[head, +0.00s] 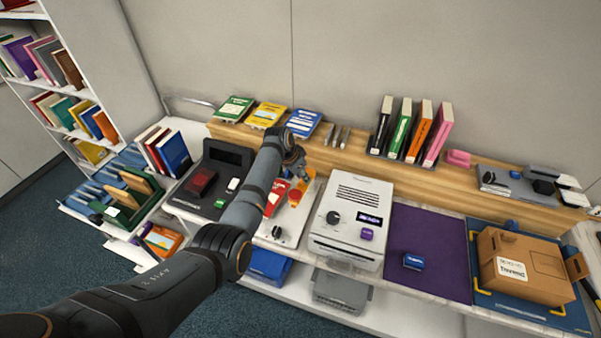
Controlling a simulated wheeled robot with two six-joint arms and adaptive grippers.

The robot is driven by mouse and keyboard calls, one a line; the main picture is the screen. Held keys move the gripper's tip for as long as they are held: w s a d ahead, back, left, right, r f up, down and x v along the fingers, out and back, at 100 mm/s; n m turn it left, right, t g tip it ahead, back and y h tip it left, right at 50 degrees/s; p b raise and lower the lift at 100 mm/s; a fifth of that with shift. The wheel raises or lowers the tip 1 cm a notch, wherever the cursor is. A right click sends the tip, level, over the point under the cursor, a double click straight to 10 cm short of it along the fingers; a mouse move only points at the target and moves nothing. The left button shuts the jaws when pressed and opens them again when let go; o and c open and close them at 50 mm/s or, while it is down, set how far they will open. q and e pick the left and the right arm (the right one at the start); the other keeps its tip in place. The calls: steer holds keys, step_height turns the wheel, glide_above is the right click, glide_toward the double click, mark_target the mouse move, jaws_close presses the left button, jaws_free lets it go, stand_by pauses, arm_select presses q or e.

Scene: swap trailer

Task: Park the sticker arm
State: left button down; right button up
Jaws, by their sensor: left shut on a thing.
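The sticker arm (302,186) appears to be the orange arm on a white station in the middle of the counter, and it has a round orange knob at its lower end. My left gripper (299,171) is at the upper part of this orange piece and is shut on it. My own forearm and wrist hide part of the contact. A red piece (275,198) lies to the left of the arm on the same white station, partly behind my forearm. My right gripper is not in view.
A white machine (350,222) with a dial and display stands close on the right. A black device (207,185) is to the left. A purple mat (430,245) and a cardboard box (525,268) lie further right. Books and label packs line the wooden shelf behind.

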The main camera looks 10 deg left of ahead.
arm_select(q)
steer(key=shift+d+r+n+p, duration=0.15)
steer(key=shift+d+n+p, duration=0.1)
steer(key=shift+n+p, duration=0.25)
steer(key=shift+t, duration=0.3)
steer(key=shift+d+n, duration=0.1)
steer(key=shift+n, duration=0.2)
steer(key=c, duration=1.1)
jaws_free()
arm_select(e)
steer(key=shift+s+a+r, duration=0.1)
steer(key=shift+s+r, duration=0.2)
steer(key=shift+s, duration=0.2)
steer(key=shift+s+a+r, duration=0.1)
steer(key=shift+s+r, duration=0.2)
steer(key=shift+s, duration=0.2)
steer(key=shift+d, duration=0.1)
arm_select(q)
steer(key=v, duration=1.1)
steer(key=shift+r, duration=0.45)
steer(key=shift+s+d, duration=0.1)
